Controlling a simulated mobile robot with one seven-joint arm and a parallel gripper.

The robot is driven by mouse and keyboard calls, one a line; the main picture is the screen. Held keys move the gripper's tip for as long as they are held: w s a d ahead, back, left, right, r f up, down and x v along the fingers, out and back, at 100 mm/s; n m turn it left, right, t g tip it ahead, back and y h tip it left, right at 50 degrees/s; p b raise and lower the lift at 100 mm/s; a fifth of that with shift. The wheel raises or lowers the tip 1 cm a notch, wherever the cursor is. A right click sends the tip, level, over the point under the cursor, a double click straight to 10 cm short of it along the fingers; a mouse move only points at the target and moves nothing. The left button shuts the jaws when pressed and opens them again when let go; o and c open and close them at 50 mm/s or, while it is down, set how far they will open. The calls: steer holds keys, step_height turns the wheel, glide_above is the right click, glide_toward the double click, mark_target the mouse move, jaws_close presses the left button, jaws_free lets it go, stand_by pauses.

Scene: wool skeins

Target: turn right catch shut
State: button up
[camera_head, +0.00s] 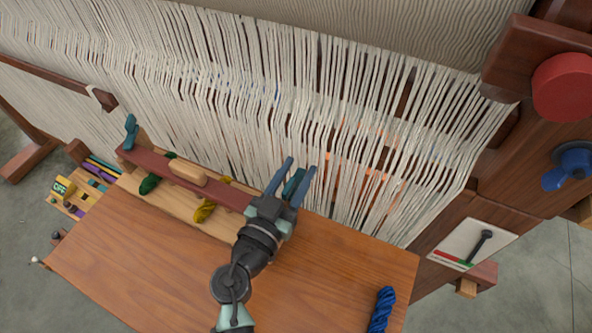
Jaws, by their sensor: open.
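The right catch (293,183) is a small teal piece at the right end of a dark red bar (222,190). My gripper (292,176) is open, with its two blue-grey fingers on either side of the catch. I cannot tell whether the fingers touch it. My gripper's body hides the catch's base and the right end of the bar. A matching teal left catch (131,131) stands up at the bar's left end. The bar has a pale wooden handle (189,172) on it.
A green skein (149,184) and a yellow skein (204,211) lie under the bar. A blue skein (381,309) lies on the wooden table (345,265). Hanging loom threads (350,120) rise close behind my gripper. The table's middle is mostly clear.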

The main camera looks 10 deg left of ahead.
jaws_close()
